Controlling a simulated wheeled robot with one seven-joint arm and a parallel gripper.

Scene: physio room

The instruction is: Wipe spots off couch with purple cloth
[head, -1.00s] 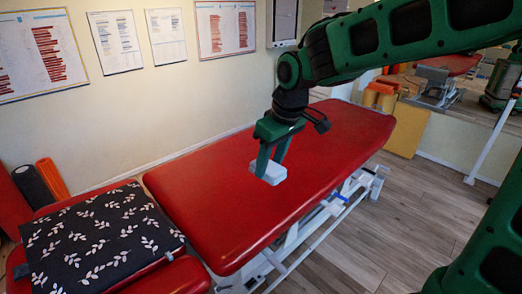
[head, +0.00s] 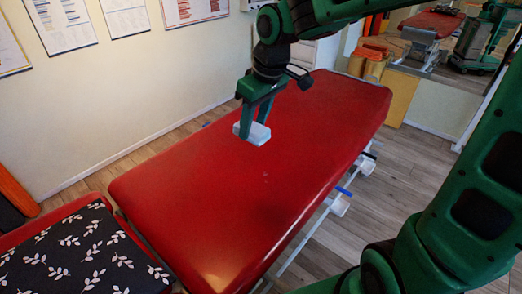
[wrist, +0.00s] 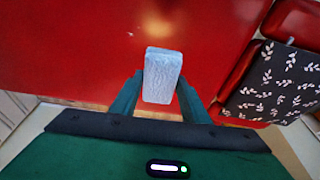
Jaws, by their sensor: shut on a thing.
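The red couch (head: 220,210) runs across the head view, its top flat and mostly bare. My gripper (head: 254,120) is over the couch's middle, towards the wall side, shut on a pale blue-grey block-like cloth (head: 258,135). The cloth looks pale rather than purple. It also shows between the fingers (wrist: 162,95) in the wrist view (wrist: 162,75). I cannot tell whether it touches the couch. A small pale spot (head: 265,175) shows on the red surface in front of the cloth. The fingers and cloth hide the surface beneath.
A black cushion with white leaves (head: 80,255) lies on a red section at the lower left, and it shows at right in the wrist view (wrist: 275,85). A wall with posters (head: 60,25) runs behind the couch. Wooden floor (head: 400,190) is free at the right.

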